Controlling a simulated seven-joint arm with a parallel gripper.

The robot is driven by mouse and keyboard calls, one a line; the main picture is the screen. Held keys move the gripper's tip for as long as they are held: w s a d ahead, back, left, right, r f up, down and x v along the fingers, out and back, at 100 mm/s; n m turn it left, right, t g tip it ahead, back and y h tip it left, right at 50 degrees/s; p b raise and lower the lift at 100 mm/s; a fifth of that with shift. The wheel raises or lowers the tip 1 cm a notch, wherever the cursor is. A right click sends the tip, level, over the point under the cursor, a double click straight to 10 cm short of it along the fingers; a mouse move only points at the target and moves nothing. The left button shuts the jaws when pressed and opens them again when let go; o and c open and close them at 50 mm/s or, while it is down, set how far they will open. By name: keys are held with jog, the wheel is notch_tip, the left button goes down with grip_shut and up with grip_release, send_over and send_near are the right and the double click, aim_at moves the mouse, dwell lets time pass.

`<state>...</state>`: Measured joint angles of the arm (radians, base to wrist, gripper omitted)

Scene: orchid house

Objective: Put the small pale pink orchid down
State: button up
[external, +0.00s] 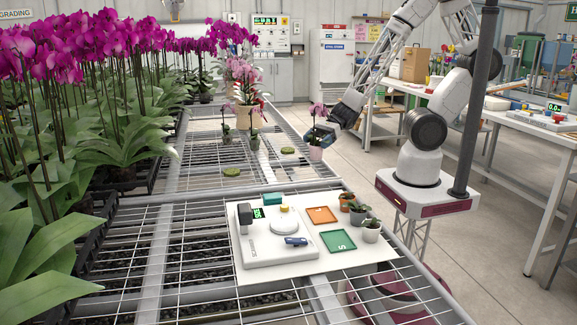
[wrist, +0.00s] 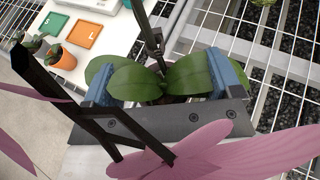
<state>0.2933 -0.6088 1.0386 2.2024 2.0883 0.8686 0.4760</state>
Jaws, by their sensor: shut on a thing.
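The small pale pink orchid (external: 318,110) is upright in my gripper (external: 321,134), its pale pot (external: 315,154) hanging below the fingers. It shows near the right edge of the mesh bench (external: 210,152); its height above the mesh is hard to tell. In the wrist view my gripper (wrist: 163,78) has its blue finger pads on either side of the orchid's green leaves (wrist: 135,82). Pink petals (wrist: 200,150) fill the near part of that view, and the pot is hidden there. Two green moss discs (external: 288,150) (external: 231,172) lie on the bench.
A white board (external: 262,275) in front bears a scale (external: 275,248), orange (external: 322,215) and green (external: 337,240) squares and several small pots. Magenta orchids crowd the left.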

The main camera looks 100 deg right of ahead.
jog(key=w+a+n+g+y, duration=0.2)
jog(key=w+a, duration=0.1)
jog(key=a, duration=0.6)
jog(key=w+a+n+g+y, duration=0.2)
jog(key=w+a, duration=0.1)
jog(key=a, duration=0.6)
jog(key=w+a+n+g+y, duration=0.1)
jog(key=w+a+n, duration=0.25)
jog(key=a, duration=0.55)
jog(key=s+a+f+n+g+y, duration=0.1)
jog(key=s+a+n+g, duration=0.1)
jog(key=a, duration=1.3)
jog(key=s+a+n+g+y, duration=0.1)
jog(key=s+a+n+g, duration=0.1)
jog(key=a, duration=1.3)
jog(key=s+g, duration=0.1)
jog(key=g, duration=0.1)
jog(key=shift+s+f+n+g, duration=0.35)
jog(key=shift+s+f+g, duration=0.05)
jog(key=w+a+f, duration=0.1)
jog(key=w+a, duration=1)
jog(key=shift+a+f, duration=0.2)
jog(key=shift+f, duration=0.05)
jog(key=shift+f, duration=0.1)
jog(key=shift+f, duration=1.65)
jog(key=shift+f, duration=0.1)
